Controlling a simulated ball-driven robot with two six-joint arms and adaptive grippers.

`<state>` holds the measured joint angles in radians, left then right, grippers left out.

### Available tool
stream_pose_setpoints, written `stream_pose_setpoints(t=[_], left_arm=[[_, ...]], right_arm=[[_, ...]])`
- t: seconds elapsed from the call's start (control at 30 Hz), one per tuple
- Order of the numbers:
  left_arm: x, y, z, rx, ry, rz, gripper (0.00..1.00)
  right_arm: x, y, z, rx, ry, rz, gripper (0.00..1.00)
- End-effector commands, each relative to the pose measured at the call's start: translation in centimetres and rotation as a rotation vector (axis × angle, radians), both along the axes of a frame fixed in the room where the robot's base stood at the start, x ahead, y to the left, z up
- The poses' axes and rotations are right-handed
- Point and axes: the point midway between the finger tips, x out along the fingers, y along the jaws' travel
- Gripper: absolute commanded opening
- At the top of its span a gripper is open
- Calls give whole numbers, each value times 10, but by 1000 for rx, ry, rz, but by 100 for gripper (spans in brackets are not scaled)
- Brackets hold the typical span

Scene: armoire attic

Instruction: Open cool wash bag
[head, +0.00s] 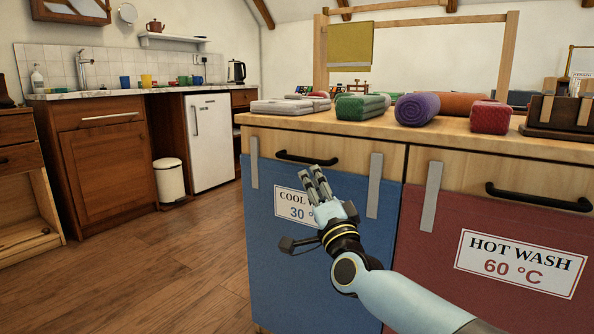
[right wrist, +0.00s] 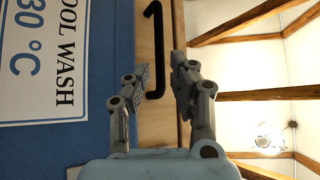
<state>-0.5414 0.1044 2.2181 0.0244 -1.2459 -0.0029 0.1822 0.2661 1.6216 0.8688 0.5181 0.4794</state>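The cool wash bag (head: 290,285) is a blue front with a white "COOL WASH 30 °C" label (head: 287,207), hung below a pale wooden rail by grey straps. A black bar handle (head: 300,158) sits on the wood above it. The bag looks closed. My right gripper (head: 317,180) is in front of the bag, just below the handle, and covers part of the label. In the right wrist view the handle (right wrist: 158,45) shows beyond and between the two parted fingertips (right wrist: 160,75). The fingers are empty; I see no clear contact. My left gripper is not in view.
The red hot wash bag (head: 500,250) with its own black handle (head: 538,197) is to the right. Folded and rolled towels (head: 417,109) lie on the wooden top above. A white bin (head: 169,180) and kitchen cabinets stand at the left. The floor between is clear.

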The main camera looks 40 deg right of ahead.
Motion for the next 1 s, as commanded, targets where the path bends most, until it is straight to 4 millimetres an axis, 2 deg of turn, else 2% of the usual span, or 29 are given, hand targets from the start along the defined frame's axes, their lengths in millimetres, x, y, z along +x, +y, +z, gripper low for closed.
stream_pose_setpoints(t=[0.2,0.4,0.8,1.0], left_arm=[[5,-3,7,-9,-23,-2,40],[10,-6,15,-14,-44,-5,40],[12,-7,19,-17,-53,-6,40],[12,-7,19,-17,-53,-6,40]], right_arm=[[41,-12,16,-4,2,0,23],[65,-20,26,-4,4,0,23],[73,-22,31,-4,6,0,23],[73,-22,30,-4,6,0,0]])
